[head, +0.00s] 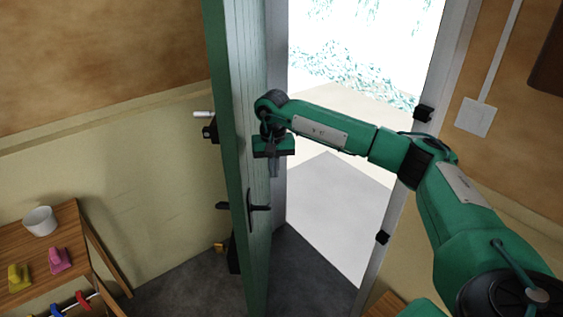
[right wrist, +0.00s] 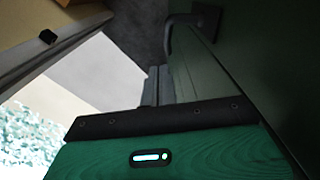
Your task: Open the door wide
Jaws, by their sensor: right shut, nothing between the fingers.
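The green door (head: 234,150) stands partly open, swung inward, with a bright opening to its right in the head view. Its dark lever handle (head: 259,208) is on the side facing the opening, and it also shows in the right wrist view (right wrist: 174,38). My right gripper (head: 274,170) is beside that face of the door, above the handle. It points down, with its fingers (right wrist: 158,85) together and empty. It is apart from the handle; I cannot tell whether it touches the door panel. My left gripper is not in view.
A wooden table (head: 62,225) with a white cup (head: 40,221) and small coloured objects stands at the left. The door frame (head: 415,150) with dark fittings borders the opening on the right. The floor beyond the doorway (head: 335,200) is clear. A light switch (head: 475,117) is on the right wall.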

